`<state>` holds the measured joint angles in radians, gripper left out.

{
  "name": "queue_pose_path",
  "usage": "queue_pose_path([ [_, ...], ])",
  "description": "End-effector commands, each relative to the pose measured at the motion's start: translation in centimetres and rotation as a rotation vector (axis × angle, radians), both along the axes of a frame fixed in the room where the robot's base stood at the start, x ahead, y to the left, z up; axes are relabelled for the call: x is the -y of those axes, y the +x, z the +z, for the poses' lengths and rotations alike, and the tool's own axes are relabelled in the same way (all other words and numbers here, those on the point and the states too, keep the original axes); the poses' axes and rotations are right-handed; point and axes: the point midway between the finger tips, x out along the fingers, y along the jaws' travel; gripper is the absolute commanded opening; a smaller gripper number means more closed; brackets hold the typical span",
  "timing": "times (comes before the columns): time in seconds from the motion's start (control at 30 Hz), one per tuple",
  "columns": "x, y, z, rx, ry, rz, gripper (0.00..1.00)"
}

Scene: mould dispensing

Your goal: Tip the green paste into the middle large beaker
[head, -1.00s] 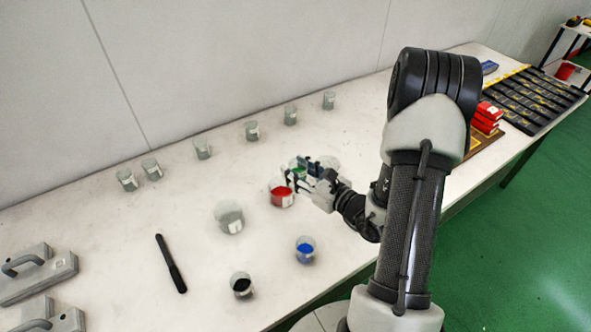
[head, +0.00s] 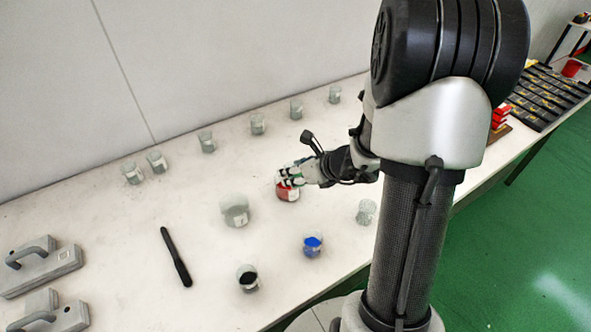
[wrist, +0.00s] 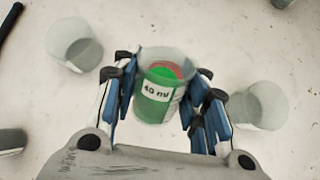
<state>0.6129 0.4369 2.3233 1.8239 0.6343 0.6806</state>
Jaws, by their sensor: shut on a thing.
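My gripper (head: 290,178) is shut on a small clear beaker of green paste (wrist: 158,95), which carries a "40 ml" label. The held beaker is mostly hidden by the fingers in the head view; its tilt is hard to tell. The middle large beaker (head: 288,194) holds red paste and stands right under or just beside my gripper. In the wrist view, its clear rim (wrist: 165,55) and some red show behind the held beaker. Whether the two touch I cannot tell. An empty-looking large beaker (head: 235,212) stands to the left; another clear beaker (wrist: 258,106) is at the right.
A blue-paste beaker (head: 313,245), a black-filled beaker (head: 248,279) and a clear beaker (head: 366,212) stand nearer the front. Several clear beakers line the back of the table, one of them here (head: 207,142). A black stick (head: 176,257) and grey moulds (head: 40,265) lie left.

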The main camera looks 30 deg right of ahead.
Motion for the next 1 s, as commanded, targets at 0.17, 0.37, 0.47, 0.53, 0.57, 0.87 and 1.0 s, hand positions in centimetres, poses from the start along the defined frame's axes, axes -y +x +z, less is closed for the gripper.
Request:
queue_pose_path([
  [0.17,-0.06,0.21,-0.27,-0.105,-0.006,0.006,0.15],
  [0.37,-0.04,0.31,-0.53,-0.203,-0.009,0.004,0.15],
  [0.47,0.00,0.36,-0.61,-0.249,-0.011,0.002,0.15],
  [0.53,0.00,0.43,-0.69,-0.281,-0.014,0.002,0.15],
  [0.57,-0.04,0.50,-0.70,-0.295,-0.012,0.004,0.15],
  [0.87,-0.05,0.60,-0.86,-0.392,-0.012,0.000,0.15],
  [1.0,-0.01,0.68,-0.94,-0.419,-0.014,-0.002,0.15],
])
